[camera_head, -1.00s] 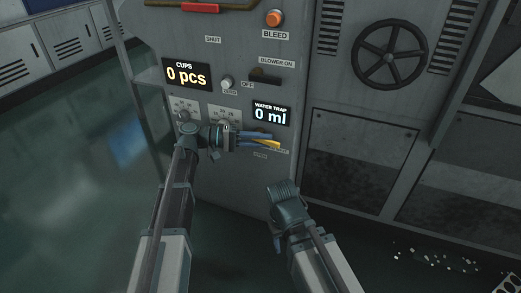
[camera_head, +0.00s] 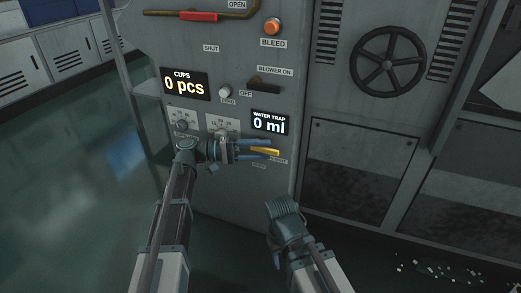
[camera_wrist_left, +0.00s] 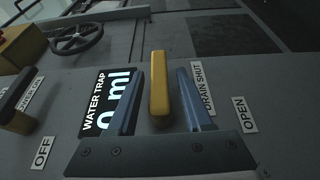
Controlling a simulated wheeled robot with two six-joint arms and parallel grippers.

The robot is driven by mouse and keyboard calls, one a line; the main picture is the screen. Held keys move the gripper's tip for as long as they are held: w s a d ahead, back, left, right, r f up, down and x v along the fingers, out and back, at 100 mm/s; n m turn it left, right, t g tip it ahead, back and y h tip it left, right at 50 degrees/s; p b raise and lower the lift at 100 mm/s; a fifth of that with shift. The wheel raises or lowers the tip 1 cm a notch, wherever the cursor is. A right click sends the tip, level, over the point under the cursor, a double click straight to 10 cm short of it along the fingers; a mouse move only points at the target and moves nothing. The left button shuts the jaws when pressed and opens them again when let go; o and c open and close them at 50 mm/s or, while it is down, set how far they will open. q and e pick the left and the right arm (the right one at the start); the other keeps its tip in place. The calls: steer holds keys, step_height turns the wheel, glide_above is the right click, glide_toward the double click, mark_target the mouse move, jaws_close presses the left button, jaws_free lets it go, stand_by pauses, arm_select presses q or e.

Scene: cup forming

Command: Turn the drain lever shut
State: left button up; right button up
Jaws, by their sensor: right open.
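The yellow drain lever (camera_head: 264,152) is on the grey machine panel, below the water trap display (camera_head: 269,122), which reads 0 ml. My left gripper (camera_head: 262,150) is open, with one blue finger above the lever and one below it. In the left wrist view the lever (camera_wrist_left: 159,85) stands between the two fingers (camera_wrist_left: 160,100), with a visible gap on each side. The DRAIN SHUT label (camera_wrist_left: 203,88) is just right of the right finger, and the OPEN label (camera_wrist_left: 244,115) is farther right. My right gripper (camera_head: 283,208) is open and empty, low in front of the panel.
Above are the orange bleed button (camera_head: 272,26), the black blower switch (camera_head: 265,84), the cups display (camera_head: 185,83) and a red-handled lever (camera_head: 198,16). A handwheel (camera_head: 388,58) is at the right. Two dials (camera_head: 182,124) sit behind my left wrist. Scraps lie on the floor at lower right.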

arm_select(q)
steer(key=shift+a, duration=0.1)
steer(key=a, duration=1.3)
steer(key=shift+s+a, duration=0.25)
steer(key=shift+a, duration=0.05)
